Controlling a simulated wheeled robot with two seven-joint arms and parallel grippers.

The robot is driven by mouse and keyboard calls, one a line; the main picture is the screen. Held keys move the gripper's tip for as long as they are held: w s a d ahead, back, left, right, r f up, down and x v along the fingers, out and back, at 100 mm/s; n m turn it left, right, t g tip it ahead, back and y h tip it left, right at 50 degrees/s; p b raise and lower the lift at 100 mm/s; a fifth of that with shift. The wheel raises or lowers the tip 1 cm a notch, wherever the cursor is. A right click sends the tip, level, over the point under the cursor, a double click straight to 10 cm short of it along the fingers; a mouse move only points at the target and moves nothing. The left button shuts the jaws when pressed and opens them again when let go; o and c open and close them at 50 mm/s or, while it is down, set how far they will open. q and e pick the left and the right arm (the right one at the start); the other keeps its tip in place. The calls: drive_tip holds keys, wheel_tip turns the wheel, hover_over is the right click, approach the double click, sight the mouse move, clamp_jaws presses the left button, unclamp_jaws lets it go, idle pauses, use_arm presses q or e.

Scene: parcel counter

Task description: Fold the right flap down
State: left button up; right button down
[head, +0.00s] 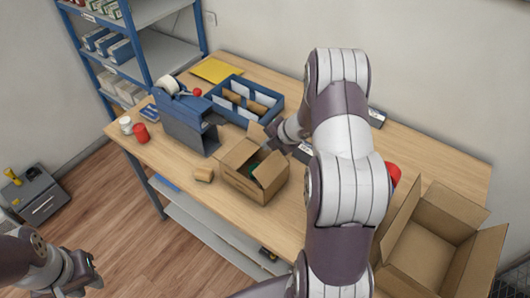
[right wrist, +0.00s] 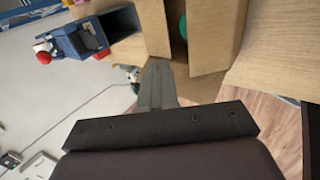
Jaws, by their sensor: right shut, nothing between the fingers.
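A small open cardboard box (head: 250,188) stands mid-table with something green (head: 258,172) inside. One flap (head: 238,153) leans over its left part. The right flap (head: 271,167) slopes over the right part, and a gap is left between them. Another flap stands up at the back. My right gripper (head: 274,131) is shut and empty by the box's back edge, partly hidden by my arm. In the right wrist view its closed fingers (right wrist: 158,72) point at the box's flaps (right wrist: 212,30); touching or apart cannot be told. My left gripper (head: 82,268) is low at left, off the table.
A blue tape dispenser (head: 190,122) stands left of the box, with a blue crate (head: 262,93) of envelopes behind. A large open carton (head: 425,250) stands at right. Table between dispenser and front edge is mostly clear.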

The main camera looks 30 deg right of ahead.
drive_tip(key=s+d+r+m+b, duration=0.1)
drive_tip(key=s+d+m+b, duration=0.15)
drive_tip(key=s+d, duration=0.5)
drive_tip(key=n+t, duration=0.1)
drive_tip(key=n, duration=0.2)
approach(265, 162)
drive_tip(key=shift+m, duration=0.25)
drive_tip(key=p+x, duration=0.2)
drive_tip(key=x, duration=0.4)
drive_tip(key=shift+w+d+f, duration=0.1)
drive_tip(key=shift+f, duration=0.05)
drive_tip(key=shift+w+f, duration=0.25)
drive_tip(key=shift+f, duration=0.05)
drive_tip(key=shift+s, duration=0.1)
